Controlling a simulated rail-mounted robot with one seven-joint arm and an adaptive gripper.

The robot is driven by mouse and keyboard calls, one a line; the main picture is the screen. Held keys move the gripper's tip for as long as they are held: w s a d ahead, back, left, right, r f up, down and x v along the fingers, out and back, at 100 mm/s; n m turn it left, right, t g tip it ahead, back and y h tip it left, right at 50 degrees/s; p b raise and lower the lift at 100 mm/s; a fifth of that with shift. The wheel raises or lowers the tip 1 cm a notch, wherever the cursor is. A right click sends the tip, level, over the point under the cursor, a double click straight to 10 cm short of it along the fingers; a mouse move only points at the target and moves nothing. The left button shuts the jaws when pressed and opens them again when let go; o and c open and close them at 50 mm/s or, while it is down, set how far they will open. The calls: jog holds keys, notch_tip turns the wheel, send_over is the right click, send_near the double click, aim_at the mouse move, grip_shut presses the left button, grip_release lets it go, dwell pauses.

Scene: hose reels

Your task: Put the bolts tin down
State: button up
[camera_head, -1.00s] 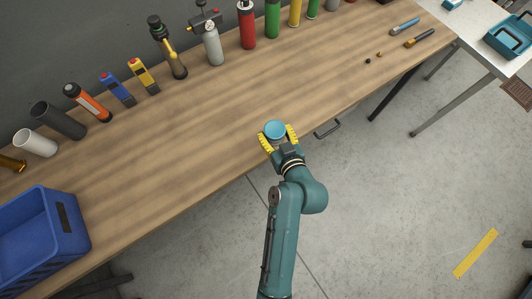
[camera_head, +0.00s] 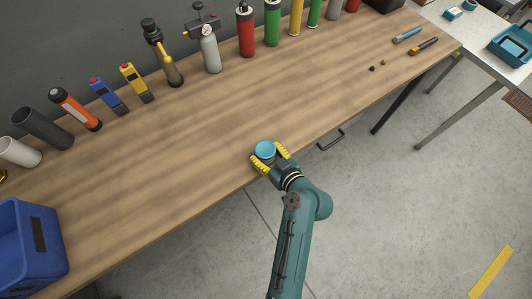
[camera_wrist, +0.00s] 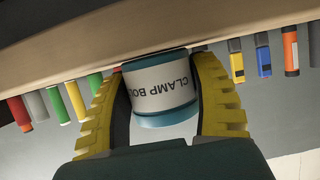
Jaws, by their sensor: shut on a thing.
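The bolts tin (camera_head: 265,149) is a small round tin with a teal-blue lid, near the front edge of the wooden bench. In the wrist view the tin (camera_wrist: 160,88) shows a white label reading "CLAMP BO", upside down in the picture, between teal bands. My gripper (camera_head: 268,158) has yellow ridged fingers, one on each side of the tin. It is shut on the tin, and the fingers also show in the wrist view (camera_wrist: 162,100). I cannot tell whether the tin's base touches the bench top.
The wooden bench (camera_head: 190,140) is clear around the tin. A blue crate (camera_head: 30,250) stands at the left end. Flashlights, testers and several cylinders line the back, including a red one (camera_head: 245,35). Small tools (camera_head: 423,46) lie at the right end.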

jog(key=shift+f, duration=0.2)
jog(key=o, duration=1.2)
jog(key=shift+r, duration=0.1)
jog(key=shift+o, duration=0.2)
